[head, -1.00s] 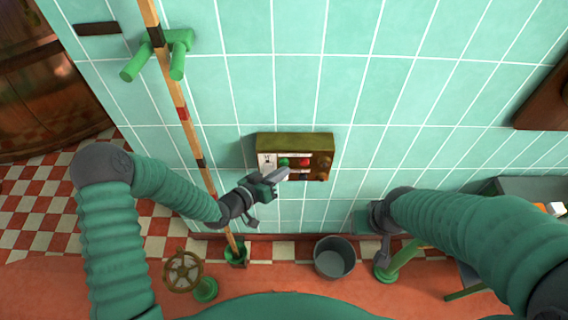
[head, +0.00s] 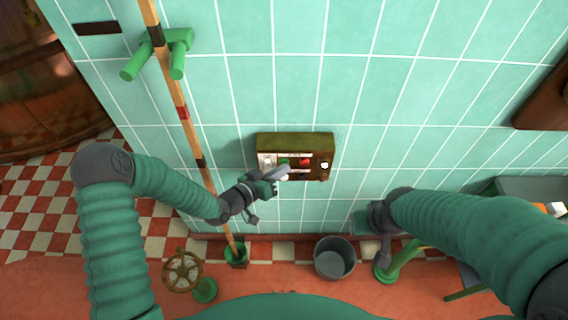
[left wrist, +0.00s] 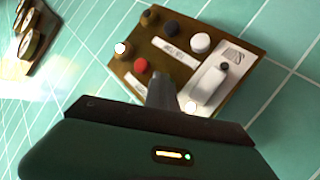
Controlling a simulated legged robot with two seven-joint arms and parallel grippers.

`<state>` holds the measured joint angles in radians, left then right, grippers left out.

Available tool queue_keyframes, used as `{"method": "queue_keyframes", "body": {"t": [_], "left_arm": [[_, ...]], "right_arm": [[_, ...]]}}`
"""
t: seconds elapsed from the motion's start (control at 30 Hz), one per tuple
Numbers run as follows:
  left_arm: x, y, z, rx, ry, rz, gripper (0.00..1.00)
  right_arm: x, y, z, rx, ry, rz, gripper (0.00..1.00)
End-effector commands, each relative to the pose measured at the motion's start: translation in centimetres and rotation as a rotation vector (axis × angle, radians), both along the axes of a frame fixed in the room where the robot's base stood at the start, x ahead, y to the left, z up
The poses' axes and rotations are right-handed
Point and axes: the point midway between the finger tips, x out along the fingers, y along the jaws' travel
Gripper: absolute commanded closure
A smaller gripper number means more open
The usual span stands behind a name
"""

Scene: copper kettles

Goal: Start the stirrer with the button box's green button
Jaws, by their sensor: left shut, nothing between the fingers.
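The button box (head: 295,140) is fixed to the tiled wall, with a green button (head: 284,161) and a red button (head: 305,162) on its face. A lamp (head: 324,165) at its right side glows white. My left gripper (head: 283,171) is shut and empty, its fingertips at the green button; I cannot tell whether they touch it. In the left wrist view the box (left wrist: 225,50) shows its red button (left wrist: 141,65) and lit lamp (left wrist: 120,48), while the fingers (left wrist: 160,88) hide the green button. My right gripper (head: 385,248) hangs low at the right, away from the box.
A striped wooden pole (head: 182,112) stands left of the box, by a green wall bracket (head: 178,42). A grey bucket (head: 334,258) and a handwheel (head: 183,269) are on the floor below. A copper vessel (head: 45,95) is at the far left. The wall around the box is clear.

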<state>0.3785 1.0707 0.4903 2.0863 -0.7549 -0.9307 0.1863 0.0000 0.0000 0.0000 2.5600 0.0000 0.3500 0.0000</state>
Motion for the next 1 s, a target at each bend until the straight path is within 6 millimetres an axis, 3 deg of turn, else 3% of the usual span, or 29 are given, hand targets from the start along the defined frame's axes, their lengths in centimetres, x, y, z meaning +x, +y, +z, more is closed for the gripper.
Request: {"method": "queue_keyframes", "body": {"t": [0.83, 1.0], "left_arm": [[-1.8, 0.1, 0.1, 0.000, -0.001, 0.001, 1.00], [-3.2, 0.0, 0.1, -0.001, 0.000, -0.001, 1.00]], "right_arm": [[0.0, 0.0, 0.3, 0.000, 0.000, 0.000, 0.64], [0.0, 0.0, 0.5, 0.000, 0.000, 0.000, 0.64]]}}
